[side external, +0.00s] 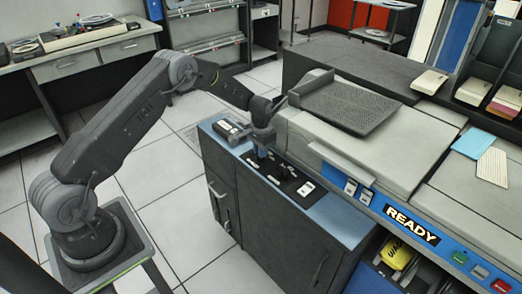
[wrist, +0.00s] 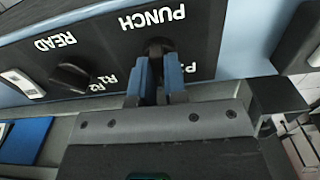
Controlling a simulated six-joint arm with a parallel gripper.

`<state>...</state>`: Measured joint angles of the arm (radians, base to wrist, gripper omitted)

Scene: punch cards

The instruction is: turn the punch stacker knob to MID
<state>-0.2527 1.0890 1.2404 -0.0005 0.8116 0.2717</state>
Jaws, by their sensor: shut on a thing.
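The dark punch stacker knob (wrist: 158,46) sits below the upside-down PUNCH lettering on a black panel (wrist: 215,35) in the wrist view. My gripper (wrist: 160,62) is shut on this knob, with one blue finger on either side. The fingers and gripper body hide much of the knob, its pointer and the MID mark, so I cannot tell its setting. A partly covered "P" label shows right of the fingers. In the side view my gripper (side external: 262,150) reaches down to the panel (side external: 283,182) on the blue-topped cabinet.
A second dark knob (wrist: 70,77), under READ, stands left of my fingers, with R1 and R2 labels beside it. A white switch (wrist: 22,83) is farther left. In the side view, the grey machine cover (side external: 345,150) and dark perforated tray (side external: 350,105) rise close right of my gripper.

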